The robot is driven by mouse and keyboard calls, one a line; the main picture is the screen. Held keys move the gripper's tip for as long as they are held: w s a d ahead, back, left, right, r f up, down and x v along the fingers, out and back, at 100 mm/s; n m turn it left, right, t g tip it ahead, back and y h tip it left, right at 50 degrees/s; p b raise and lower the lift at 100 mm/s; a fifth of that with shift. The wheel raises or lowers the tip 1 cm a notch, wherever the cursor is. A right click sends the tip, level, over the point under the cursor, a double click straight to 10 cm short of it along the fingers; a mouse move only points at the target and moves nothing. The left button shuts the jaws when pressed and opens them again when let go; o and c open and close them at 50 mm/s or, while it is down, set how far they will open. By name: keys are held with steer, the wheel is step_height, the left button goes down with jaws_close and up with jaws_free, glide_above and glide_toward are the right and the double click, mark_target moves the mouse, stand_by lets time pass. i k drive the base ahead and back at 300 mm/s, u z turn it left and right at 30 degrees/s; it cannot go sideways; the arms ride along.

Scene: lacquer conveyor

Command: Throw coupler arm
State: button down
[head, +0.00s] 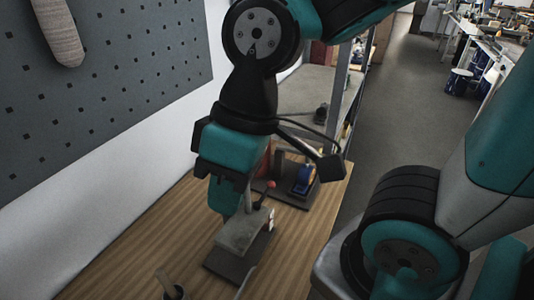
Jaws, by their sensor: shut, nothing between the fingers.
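A lever with a red ball knob (270,184) and a dark rod, which looks like the coupler arm, leans up and to the right. It rises beside a grey block (240,232) on a dark base plate (230,264) on the wooden bench. My gripper (223,210) points down with its teal fingers shut and empty, just left of the lever and at the block's upper left edge. I cannot tell whether the fingers touch the block. The lever's foot is partly hidden.
Behind, a dark base (317,199) carries a blue part (303,178). A dark cup-like holder (171,288) stands at the bench's near edge. A grey pegboard (105,70) hangs on the left wall. Bare bench top (130,245) lies to the left; open floor lies right.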

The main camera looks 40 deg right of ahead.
mark_target(288, 149)
steer(key=z, duration=1.05)
steer(key=k, duration=1.3)
steer(key=z, duration=0.85)
steer(key=i, duration=1.45)
steer(key=u, duration=0.4)
